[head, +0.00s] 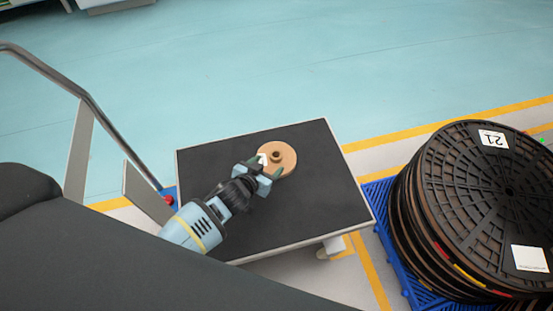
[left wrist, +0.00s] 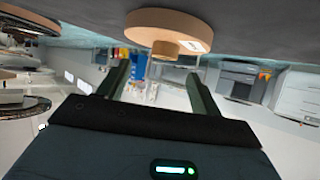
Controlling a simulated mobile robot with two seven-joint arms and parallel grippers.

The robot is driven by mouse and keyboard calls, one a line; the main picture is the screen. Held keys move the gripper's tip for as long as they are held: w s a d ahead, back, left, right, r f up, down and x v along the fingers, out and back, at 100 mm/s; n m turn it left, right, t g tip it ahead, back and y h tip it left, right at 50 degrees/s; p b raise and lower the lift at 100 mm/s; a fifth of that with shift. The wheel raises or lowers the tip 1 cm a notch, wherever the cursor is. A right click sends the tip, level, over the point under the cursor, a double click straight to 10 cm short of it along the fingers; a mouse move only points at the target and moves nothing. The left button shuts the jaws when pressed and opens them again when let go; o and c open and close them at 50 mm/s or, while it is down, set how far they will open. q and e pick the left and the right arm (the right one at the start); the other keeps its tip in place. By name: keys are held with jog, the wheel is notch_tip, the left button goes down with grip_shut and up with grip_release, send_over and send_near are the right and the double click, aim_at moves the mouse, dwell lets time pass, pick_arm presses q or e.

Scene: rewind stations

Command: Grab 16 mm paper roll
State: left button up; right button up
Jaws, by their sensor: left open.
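The paper roll (head: 286,152) is a flat tan disc with a small raised core. It lies on the dark top of a cart (head: 225,150), towards the far edge. My left gripper (head: 266,169) is open at the near side of the roll. In the left wrist view, which is upside down, the roll (left wrist: 178,24) shows with its core and a white label. The open fingers of my left gripper (left wrist: 161,75) point towards the core, with nothing held between them. Whether a finger touches the roll I cannot tell. My right gripper is not in view.
A stack of large black reels (head: 480,190) stands on a blue pallet (head: 383,215) to the right of the cart. A grey handrail (head: 85,95) rises on the left. Yellow lines mark the floor. The cart top around the roll is clear.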

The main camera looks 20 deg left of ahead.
aim_at(278, 153)
pick_arm(q)
jog(key=shift+w+f, duration=0.3)
jog(key=shift+w, duration=0.2)
jog(key=x, duration=0.1)
jog(key=b+x, duration=0.2)
jog(key=x, duration=0.1)
jog(key=shift+a+f, duration=0.15)
jog(key=shift+a, duration=0.15)
jog(key=shift+w+f+b, duration=0.15)
jog(key=shift+w+b, duration=0.15)
jog(key=shift+w, duration=0.15)
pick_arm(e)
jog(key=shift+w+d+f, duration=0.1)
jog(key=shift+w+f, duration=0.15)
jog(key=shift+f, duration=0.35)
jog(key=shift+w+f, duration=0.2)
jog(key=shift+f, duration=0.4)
pick_arm(q)
jog(key=shift+c, duration=0.5)
